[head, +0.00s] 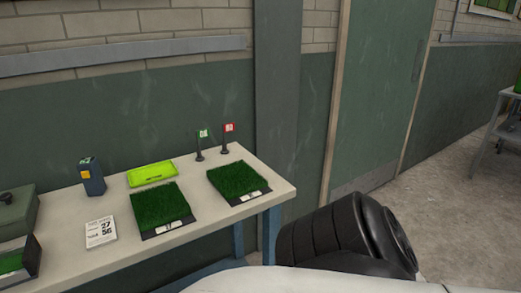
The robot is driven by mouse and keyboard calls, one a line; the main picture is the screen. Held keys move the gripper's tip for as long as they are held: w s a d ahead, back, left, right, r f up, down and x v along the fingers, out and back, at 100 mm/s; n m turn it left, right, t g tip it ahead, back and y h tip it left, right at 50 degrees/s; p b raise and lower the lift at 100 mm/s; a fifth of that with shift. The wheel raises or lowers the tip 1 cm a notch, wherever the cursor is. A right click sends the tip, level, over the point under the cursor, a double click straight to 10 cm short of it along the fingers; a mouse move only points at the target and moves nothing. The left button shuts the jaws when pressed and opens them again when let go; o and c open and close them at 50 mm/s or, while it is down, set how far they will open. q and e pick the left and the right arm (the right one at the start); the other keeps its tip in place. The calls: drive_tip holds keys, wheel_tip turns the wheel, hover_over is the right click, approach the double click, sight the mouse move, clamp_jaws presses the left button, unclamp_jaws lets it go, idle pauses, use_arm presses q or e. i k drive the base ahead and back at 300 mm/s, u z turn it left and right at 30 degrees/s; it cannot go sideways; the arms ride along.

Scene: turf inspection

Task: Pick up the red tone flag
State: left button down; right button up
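A small red flag (229,128) with a white patch stands upright on a dark post and base near the back right of the white table (268,184). A similar green flag (203,133) stands just to its left, a little apart. Both are behind the right-hand turf sample. A dark, ribbed part of my own arm shows at the lower right, off the table's right end. Neither of my grippers is in view.
Two turf samples, left (154,207) and right (237,180), lie in front of the flags. A lime-green tray (151,173), a blue device (91,176), a white card (101,231) and a grey-green case (16,213) stand further left. The wall is close behind; a door is right.

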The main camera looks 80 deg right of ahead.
sight(230, 127)
drive_tip(key=k, duration=0.25)
drive_tip(key=z, duration=1.25)
